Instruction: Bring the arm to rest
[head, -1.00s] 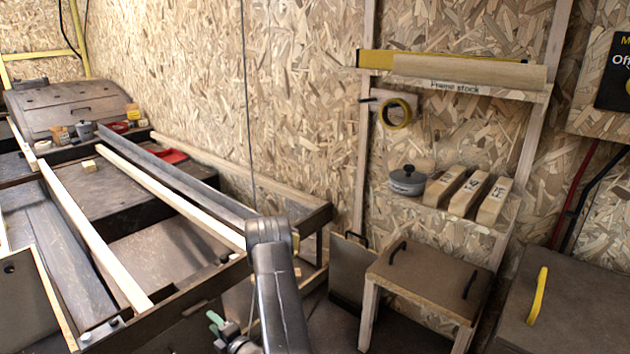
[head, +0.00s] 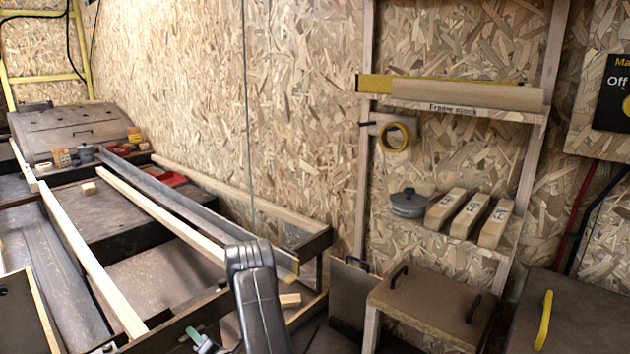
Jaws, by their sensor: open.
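My dark arm (head: 255,295) rises from the bottom edge of the head view, left of centre. Its rounded upper joint stands in front of the near right part of the metal frame.
A long frame with pale wooden rails (head: 160,215) fills the left. A brown stool-like table (head: 430,305) and a box with a yellow handle (head: 543,320) stand at right. Wall shelves hold wooden blocks (head: 465,212), a grey pot (head: 408,203) and a board (head: 465,95).

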